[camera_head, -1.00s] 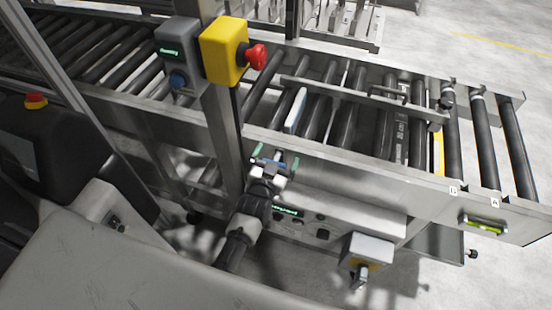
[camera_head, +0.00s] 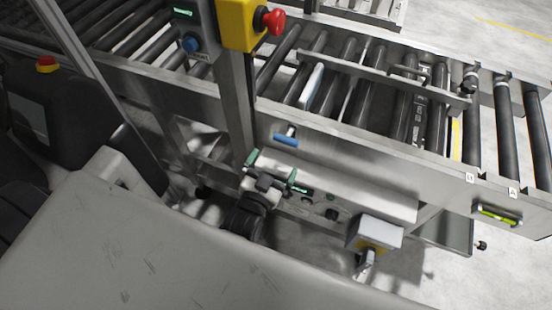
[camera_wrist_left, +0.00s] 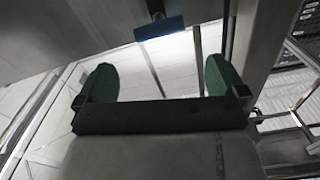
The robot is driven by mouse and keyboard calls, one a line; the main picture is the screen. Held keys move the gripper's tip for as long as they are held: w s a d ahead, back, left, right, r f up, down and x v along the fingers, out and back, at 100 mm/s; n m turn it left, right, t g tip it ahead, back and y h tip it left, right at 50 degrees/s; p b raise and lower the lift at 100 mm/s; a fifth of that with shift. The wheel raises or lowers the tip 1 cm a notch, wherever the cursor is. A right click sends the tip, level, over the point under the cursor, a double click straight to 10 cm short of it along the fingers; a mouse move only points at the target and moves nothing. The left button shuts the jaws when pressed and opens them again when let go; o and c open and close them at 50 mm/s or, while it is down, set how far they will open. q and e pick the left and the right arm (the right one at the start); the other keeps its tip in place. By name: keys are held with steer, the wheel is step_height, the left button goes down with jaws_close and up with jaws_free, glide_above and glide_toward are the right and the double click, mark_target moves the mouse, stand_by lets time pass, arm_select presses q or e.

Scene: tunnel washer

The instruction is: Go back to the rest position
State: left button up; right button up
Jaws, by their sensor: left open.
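My left gripper (camera_head: 271,168) shows in the head view, low in front of the conveyor's side panel. Its two green fingertips stand wide apart with nothing between them. In the left wrist view the same gripper (camera_wrist_left: 160,85) is open and empty. A blue-tipped handle (camera_head: 286,140) sticks out of the side panel just above the gripper, apart from it. It also shows in the left wrist view as a blue bar (camera_wrist_left: 159,28) beyond the fingers. My right gripper is not in view.
The roller conveyor (camera_head: 330,125) runs across the view. A metal post carries a yellow box with a red emergency button (camera_head: 274,21) and a grey box with a blue button (camera_head: 190,43). A grey box (camera_head: 375,232) juts out at lower right. Open floor (camera_head: 480,45) lies behind.

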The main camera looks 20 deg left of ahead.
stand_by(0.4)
arm_select(q)
steer(key=s+f+g+h, duration=0.1)
steer(key=s+f+g, duration=0.45)
steer(key=f, duration=0.85)
steer(key=s+f+g, duration=0.4)
steer(key=s+f, duration=0.3)
steer(key=f, duration=0.8)
steer(key=s+a+f+g, duration=0.2)
steer(key=s+f, duration=0.2)
steer(key=s, duration=0.3)
steer(key=s+a+f+g+y, duration=0.1)
steer(key=s+a+f+g, duration=0.2)
steer(key=s, duration=0.4)
steer(key=s+a+f+g+b, duration=0.1)
steer(key=s+a+f+g, duration=0.1)
steer(key=s+f, duration=0.3)
steer(key=s+a, duration=0.1)
steer(key=s, duration=0.2)
steer(key=shift+f+y, duration=0.3)
